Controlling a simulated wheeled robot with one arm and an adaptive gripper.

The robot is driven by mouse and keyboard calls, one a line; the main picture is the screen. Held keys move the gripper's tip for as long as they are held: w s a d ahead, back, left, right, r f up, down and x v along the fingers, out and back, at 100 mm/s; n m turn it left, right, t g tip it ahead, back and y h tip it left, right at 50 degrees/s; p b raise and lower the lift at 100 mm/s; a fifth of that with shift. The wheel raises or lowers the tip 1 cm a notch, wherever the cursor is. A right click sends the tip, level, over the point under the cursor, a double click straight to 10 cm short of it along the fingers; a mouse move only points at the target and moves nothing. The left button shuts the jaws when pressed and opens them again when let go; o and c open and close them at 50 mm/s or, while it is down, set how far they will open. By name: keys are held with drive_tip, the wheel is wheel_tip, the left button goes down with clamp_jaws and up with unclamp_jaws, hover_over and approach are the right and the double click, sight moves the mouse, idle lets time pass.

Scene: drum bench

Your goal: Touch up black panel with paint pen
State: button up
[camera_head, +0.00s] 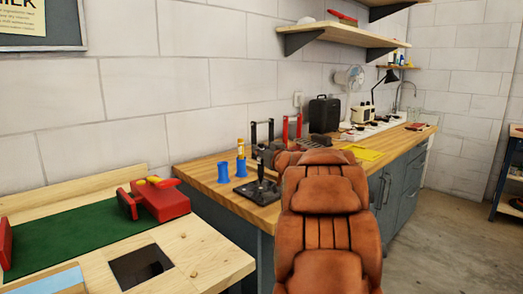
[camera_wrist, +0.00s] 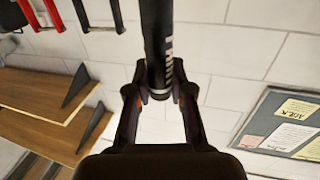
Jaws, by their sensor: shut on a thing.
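My gripper (camera_wrist: 160,82) is shut on a black paint pen (camera_wrist: 156,35) with white lettering. The wrist view is upside down, and the pen runs out of the top of the picture, so its tip is not seen there. In the head view my gripper (camera_head: 266,153) is partly hidden behind my brown arm. The pen (camera_head: 260,172) shows there as a dark, near-upright rod over the black panel (camera_head: 246,192), which lies flat on the wooden bench. I cannot tell if the tip touches the panel.
Two blue cups (camera_head: 223,173) stand left of the panel, one with a yellow item. Black and red upright holders (camera_head: 289,128) stand behind.

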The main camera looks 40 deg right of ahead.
sight(261, 144)
drive_tip(key=shift+f, duration=0.75)
idle(1.4)
drive_tip(key=shift+r, duration=0.15)
drive_tip(key=shift+r+p, duration=2.4)
drive_tip(key=shift+p, duration=0.45)
